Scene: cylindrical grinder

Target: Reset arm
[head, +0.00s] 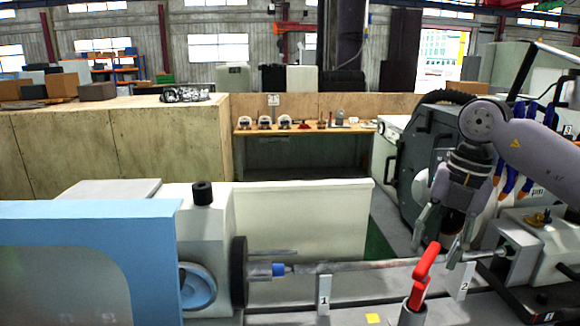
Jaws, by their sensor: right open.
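My right arm comes in from the right in the head view. Its gripper (440,240) points down with its fingers spread apart, above and beside the right part of a long metal shaft (370,265). I see nothing held between the fingers. The shaft lies level between the grinder's headstock (205,240) on the left and the tailstock (545,245) on the right. A blue clamp piece (279,269) sits at its left end. A red lever (426,262) stands in front of the shaft, close to the gripper. My left gripper is not in view.
A blue guard (90,260) fills the lower left. A wooden bench (305,131) with small parts stands at the back.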

